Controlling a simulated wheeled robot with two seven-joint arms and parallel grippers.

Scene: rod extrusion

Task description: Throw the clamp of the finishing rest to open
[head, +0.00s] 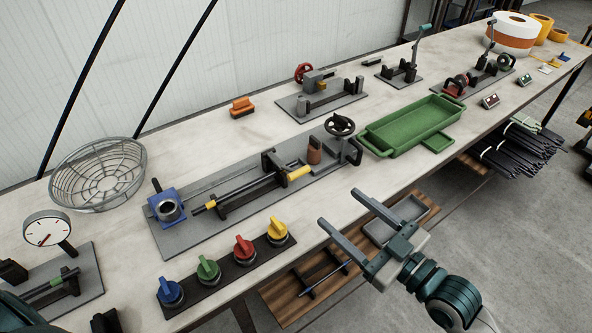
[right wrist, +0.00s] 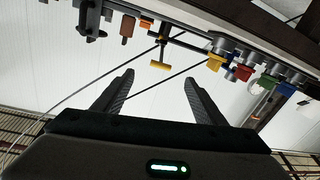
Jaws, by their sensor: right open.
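Two small fixtures with upright levers stand at the far right of the bench in the head view. One is a grey plate with black posts and a teal-tipped lever (head: 421,42). I cannot tell for sure which is the finishing rest; both levers stand up. My right gripper (head: 337,209) is open and empty, in front of the bench edge and well apart from both fixtures. Its two spread fingers (right wrist: 153,95) also show in the right wrist view. My left gripper is not seen.
A long grey press fixture (head: 225,226) with a black handwheel fills the mid bench. A green tray (head: 397,142) lies right of it. Coloured knobs (head: 244,249) line the front edge. A wire basket (head: 97,175) and a dial (head: 46,230) stand left. A brown lower shelf (head: 290,290) lies below.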

